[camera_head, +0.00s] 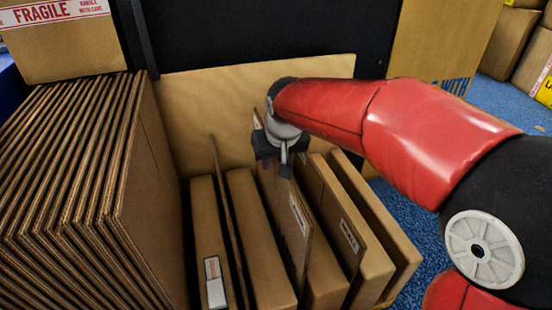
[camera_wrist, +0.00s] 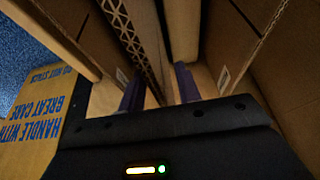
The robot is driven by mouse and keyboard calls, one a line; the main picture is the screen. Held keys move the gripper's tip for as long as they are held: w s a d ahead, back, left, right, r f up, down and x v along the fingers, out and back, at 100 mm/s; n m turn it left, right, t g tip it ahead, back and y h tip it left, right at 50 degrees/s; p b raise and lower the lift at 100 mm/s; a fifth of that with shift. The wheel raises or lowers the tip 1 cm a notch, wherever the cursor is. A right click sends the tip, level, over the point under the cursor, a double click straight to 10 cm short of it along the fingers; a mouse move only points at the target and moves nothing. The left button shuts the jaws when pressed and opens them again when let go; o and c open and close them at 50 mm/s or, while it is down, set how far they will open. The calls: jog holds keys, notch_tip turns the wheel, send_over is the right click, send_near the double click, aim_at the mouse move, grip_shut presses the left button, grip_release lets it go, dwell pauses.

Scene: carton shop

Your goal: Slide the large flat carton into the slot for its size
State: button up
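My gripper (camera_head: 283,165) hangs fingers-down over the back part of a row of upright brown cartons and thin panels. In the wrist view its two fingers (camera_wrist: 160,86) stand apart, with a corrugated edge (camera_wrist: 128,38) running down towards the gap between them. I see no clear grip on anything. Upright pieces in the row include a thick carton (camera_head: 262,245), a thin tall panel (camera_head: 227,215) and labelled panels (camera_head: 298,225). Narrow gaps separate some of them. I cannot tell which piece is the large flat carton. The arm hides part of the row's back right.
A dense stack of flat cartons (camera_head: 75,180) stands close on the left. A tall cardboard panel (camera_head: 220,95) and a black wall (camera_head: 260,35) stand behind the row. A carton with blue print (camera_head: 430,45) is at the back right, also in the wrist view (camera_wrist: 40,110). Blue floor shows right.

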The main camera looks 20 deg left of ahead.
jog(key=p+v, duration=0.1)
jog(key=v, duration=0.5)
jog(key=shift+r+p, duration=0.35)
jog(key=shift+r, duration=0.05)
jog(key=shift+s+d+r, duration=0.3)
jog(key=shift+d+r, duration=0.1)
jog(key=shift+r, duration=0.2)
jog(key=s+d+r+m+h+p, duration=0.1)
jog(key=s+d+r+p, duration=0.25)
jog(key=d, duration=0.35)
jog(key=s+d+r+m+p, duration=0.2)
jog(key=d+r+p, duration=0.15)
jog(key=d, duration=0.45)
jog(key=s+d+m+t+h+p, duration=0.1)
jog(key=s+d+m+p, duration=0.2)
jog(key=s+d, duration=0.9)
jog(key=shift+d+t+p, duration=0.25)
jog(key=shift+t+p, duration=0.05)
jog(key=shift+p, duration=0.55)
